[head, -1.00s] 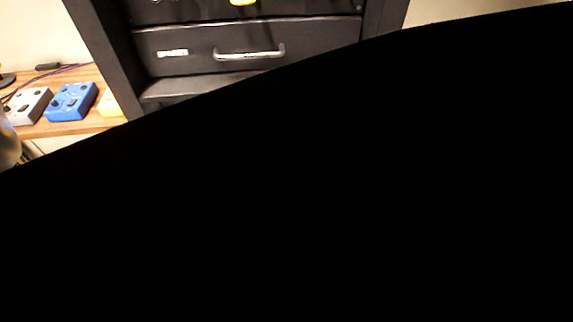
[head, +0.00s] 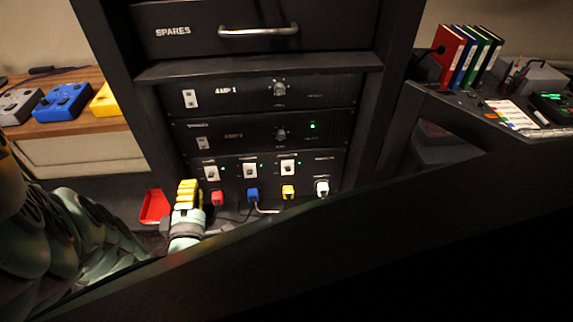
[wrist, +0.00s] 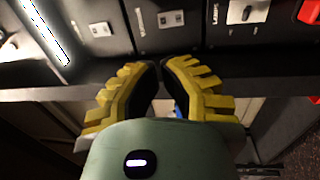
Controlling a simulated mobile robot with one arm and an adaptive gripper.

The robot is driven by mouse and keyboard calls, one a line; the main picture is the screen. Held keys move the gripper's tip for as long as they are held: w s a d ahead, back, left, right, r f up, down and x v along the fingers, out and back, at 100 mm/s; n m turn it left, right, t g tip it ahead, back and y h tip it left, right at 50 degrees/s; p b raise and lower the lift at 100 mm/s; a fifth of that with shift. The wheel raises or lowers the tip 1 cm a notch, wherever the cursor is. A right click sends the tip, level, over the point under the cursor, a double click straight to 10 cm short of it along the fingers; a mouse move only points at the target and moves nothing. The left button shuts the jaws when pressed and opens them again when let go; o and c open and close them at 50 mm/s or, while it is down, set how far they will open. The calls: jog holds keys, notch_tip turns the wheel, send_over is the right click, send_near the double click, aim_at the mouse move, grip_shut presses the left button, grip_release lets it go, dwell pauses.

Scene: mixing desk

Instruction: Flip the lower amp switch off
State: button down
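The lower amp, labelled AMP 2 (head: 234,134), sits in the black rack under AMP 1 (head: 225,91). Its small pale switch (head: 203,143) is at the panel's left end, and a green light (head: 312,125) glows at its right. The switch's position is too small to read. My gripper (head: 187,184), with yellow ribbed fingers, is low in front of the rack, below and left of that switch. The fingers are close together with nothing seen held; whether the tips meet is unclear.
Below AMP 2 is a panel with three switches (head: 250,170) and coloured plugs (head: 253,195) with cables. The SPARES drawer (head: 200,32) and a ledge are above. A red tray (head: 155,207) lies left of my gripper. A dark shape covers the lower right.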

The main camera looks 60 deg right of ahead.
jog(key=shift+d, duration=0.1)
send_near(198, 139)
jog(key=shift+d, duration=0.55)
jog(key=shift+w+b+x, duration=0.2)
jog(key=shift+b+x, duration=1.15)
jog(key=shift+x, duration=2.3)
jog(key=shift+a, duration=0.15)
jog(key=shift+w+r, duration=0.1)
